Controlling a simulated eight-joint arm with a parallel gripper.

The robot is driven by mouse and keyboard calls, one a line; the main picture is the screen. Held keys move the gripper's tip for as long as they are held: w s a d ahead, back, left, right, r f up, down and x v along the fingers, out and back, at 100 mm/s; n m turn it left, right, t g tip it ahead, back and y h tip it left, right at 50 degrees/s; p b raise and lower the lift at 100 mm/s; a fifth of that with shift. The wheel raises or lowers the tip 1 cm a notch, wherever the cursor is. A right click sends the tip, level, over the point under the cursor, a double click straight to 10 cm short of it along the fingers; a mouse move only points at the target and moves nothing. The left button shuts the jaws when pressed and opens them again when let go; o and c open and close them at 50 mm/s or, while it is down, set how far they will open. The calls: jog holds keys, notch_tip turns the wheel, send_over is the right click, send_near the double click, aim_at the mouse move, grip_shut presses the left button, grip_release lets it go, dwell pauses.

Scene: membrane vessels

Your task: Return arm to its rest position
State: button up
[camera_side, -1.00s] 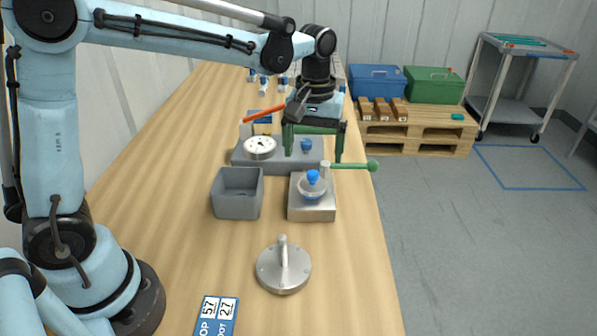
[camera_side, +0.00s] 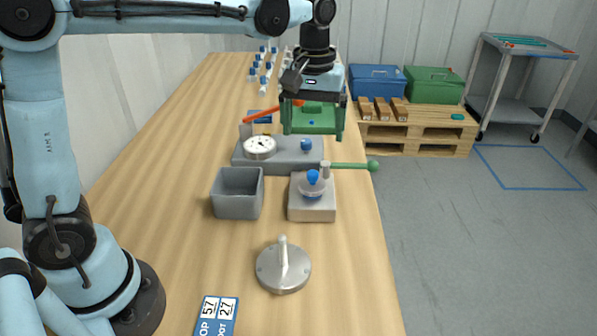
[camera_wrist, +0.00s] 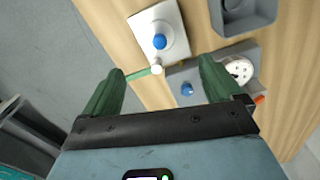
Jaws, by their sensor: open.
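My gripper (camera_side: 313,130) hangs fingers-down from my raised arm, above and beyond the grey gauge fixture in the side view. Its two green fingers are spread apart with nothing held between them. In the wrist view my gripper (camera_wrist: 160,68) also shows its fingers wide apart, with the table below. The grey fixture (camera_side: 284,160) carries a white dial gauge (camera_side: 260,147) and a blue knob (camera_side: 306,145). Nearer stands a pale square block (camera_side: 312,212) with a round blue-knobbed piece (camera_side: 312,184) on it and a green-ended lever (camera_side: 350,166) pointing right.
A grey open bin (camera_side: 238,200) stands left of the block. A round metal lid with a handle (camera_side: 284,270) lies nearer. An orange-red bar (camera_side: 268,113) and small blue-capped vials (camera_side: 262,65) are farther back. The table's left side is clear.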

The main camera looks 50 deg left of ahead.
jog(key=s+a+f+m+t, duration=0.1)
jog(key=s+f+m+t, duration=0.1)
jog(key=s, duration=0.4)
jog(key=s+a+f+m+t, duration=0.2)
jog(key=s+m+t, duration=0.2)
jog(key=s+t, duration=0.1)
jog(key=shift+s+a+m, duration=0.25)
jog(key=shift+s+m, duration=0.05)
jog(key=shift+s, duration=0.45)
